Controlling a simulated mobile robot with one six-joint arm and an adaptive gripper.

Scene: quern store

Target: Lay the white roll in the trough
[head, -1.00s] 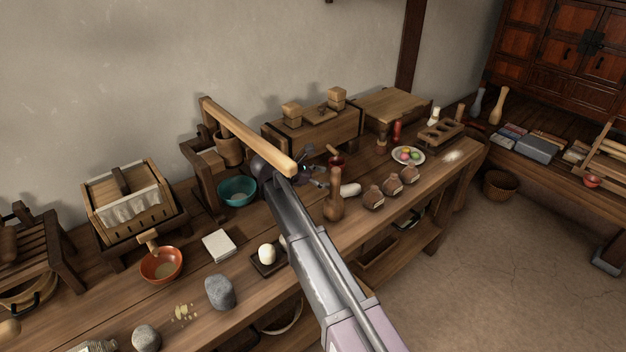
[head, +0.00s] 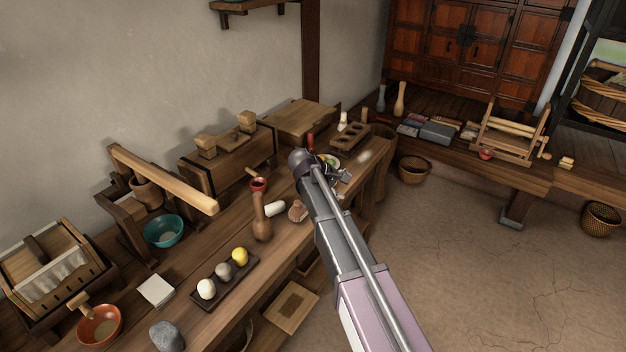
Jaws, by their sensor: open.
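A small white roll (head: 275,209) lies on its side on the wooden bench, just right of a brown wooden pestle-like piece (head: 262,220). My gripper (head: 341,175) is open and appears empty. It is farther along the bench, right of and beyond the roll, above or beside the plate of coloured balls (head: 328,161). Its fingers are small and partly hidden by my wrist. I cannot tell for sure which thing is the trough. A wooden block with recesses (head: 349,136) and a dark shallow tray (head: 247,276) holding three balls are in view.
My arm hides part of the bench's right side and some brown pots, one still showing (head: 298,211). A lever press (head: 160,178), a teal bowl (head: 163,231) and a box press (head: 228,155) line the back.

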